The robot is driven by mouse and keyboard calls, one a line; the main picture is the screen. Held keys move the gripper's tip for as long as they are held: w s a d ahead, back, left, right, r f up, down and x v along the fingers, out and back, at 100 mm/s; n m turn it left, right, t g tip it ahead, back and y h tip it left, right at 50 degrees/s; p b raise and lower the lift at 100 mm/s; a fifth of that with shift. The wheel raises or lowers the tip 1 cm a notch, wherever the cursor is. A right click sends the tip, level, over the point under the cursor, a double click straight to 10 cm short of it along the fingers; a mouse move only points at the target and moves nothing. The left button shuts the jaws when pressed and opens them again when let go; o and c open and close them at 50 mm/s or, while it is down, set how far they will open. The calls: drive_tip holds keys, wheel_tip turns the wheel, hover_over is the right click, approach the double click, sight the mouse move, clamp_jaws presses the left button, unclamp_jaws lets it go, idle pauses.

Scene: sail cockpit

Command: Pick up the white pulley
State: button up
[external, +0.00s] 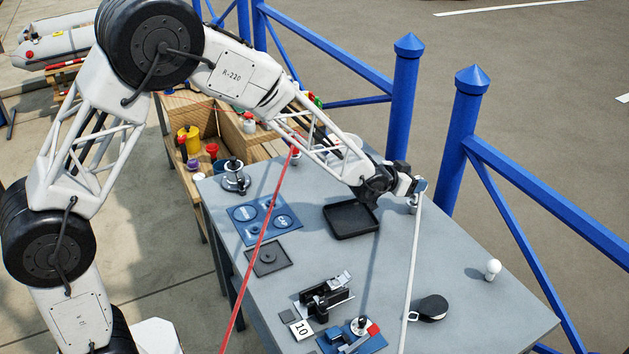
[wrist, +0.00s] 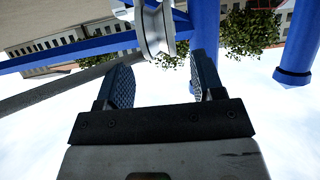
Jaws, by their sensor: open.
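In the wrist view a whitish grooved wheel, which looks like the white pulley (wrist: 154,27), shows at the top edge, partly cut off. It sits beyond my gripper (wrist: 163,78), whose two dark ridged fingers are apart with nothing between them. In the external view my gripper (external: 421,187) is above the far right part of the grey table. A small pale thing (external: 413,207) shows just below it, mostly hidden by the wrist; I cannot tell whether it is the same pulley.
A white line (external: 411,275) and a red line (external: 263,240) cross the view over the table (external: 455,245). A black tray (external: 350,233), blue plate (external: 262,238), metal winch (external: 235,180), black block (external: 432,308) and white knob (external: 492,270) are on it. Blue railing (external: 455,150) stands behind.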

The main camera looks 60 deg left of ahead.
drive_tip(key=shift+w, duration=0.1)
drive_tip(key=shift+x, duration=2.5)
drive_tip(key=shift+a+f, duration=0.1)
drive_tip(key=shift+f, duration=0.05)
clamp_jaws()
